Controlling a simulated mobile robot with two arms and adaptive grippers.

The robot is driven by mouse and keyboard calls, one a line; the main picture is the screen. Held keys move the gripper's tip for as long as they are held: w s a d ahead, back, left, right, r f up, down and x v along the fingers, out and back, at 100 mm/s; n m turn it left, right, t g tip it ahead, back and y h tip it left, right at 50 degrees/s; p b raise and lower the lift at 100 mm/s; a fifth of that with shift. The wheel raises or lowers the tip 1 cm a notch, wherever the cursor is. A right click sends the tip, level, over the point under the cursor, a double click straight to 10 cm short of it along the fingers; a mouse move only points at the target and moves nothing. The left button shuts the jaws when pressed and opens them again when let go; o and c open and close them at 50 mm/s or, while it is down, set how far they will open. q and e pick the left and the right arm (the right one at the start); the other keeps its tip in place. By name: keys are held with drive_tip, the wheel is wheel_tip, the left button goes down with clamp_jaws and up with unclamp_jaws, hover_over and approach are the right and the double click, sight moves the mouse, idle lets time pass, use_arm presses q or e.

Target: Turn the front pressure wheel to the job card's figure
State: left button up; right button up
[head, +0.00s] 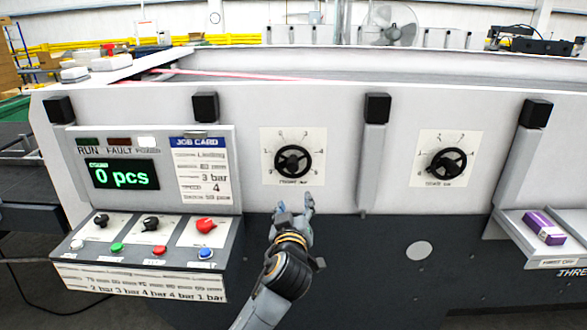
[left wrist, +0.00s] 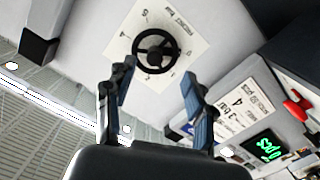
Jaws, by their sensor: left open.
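The front pressure wheel (head: 293,161) is a black handwheel on a white scale plate with figures around it, on the machine's white front panel. It also shows in the left wrist view (left wrist: 156,51), beyond the fingertips. My left gripper (head: 294,203) is open and empty, just below the wheel in the head view and apart from it. In the left wrist view its two fingers (left wrist: 156,82) are spread with the wheel ahead. The job card (head: 203,172) has a blue heading and reads "3 bar" and "4" among smaller lines. The wheel's exact setting is too small to read.
A second, similar black wheel (head: 446,163) sits to the right. Black-capped posts (head: 375,150) stand out from the panel. A control console (head: 150,240) with knobs and buttons juts out at left, under a "0 pcs" display (head: 124,175). A purple box (head: 544,228) lies on the right tray.

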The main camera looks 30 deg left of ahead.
sight(292, 169)
use_arm(q)
drive_tip(key=shift+n+y, duration=0.3)
drive_tip(key=shift+n, duration=0.1)
drive_tip(key=w+a+r+p, duration=0.1)
drive_tip(key=w+a, duration=0.1)
drive_tip(key=w, duration=0.1)
drive_tip(key=w+a+r+p, duration=0.1)
drive_tip(key=w+a, duration=0.1)
drive_tip(key=w, duration=0.1)
drive_tip(key=w+a+p, duration=0.2)
drive_tip(key=w+a, duration=0.1)
drive_tip(key=shift+w+r, duration=0.2)
drive_tip(key=shift+r, duration=0.2)
drive_tip(key=shift+x, duration=0.9)
use_arm(e)
drive_tip(key=r, duration=0.4)
drive_tip(key=shift+a+r, duration=0.2)
drive_tip(key=shift+a, duration=0.05)
use_arm(q)
drive_tip(key=shift+f, duration=0.1)
clamp_jaws()
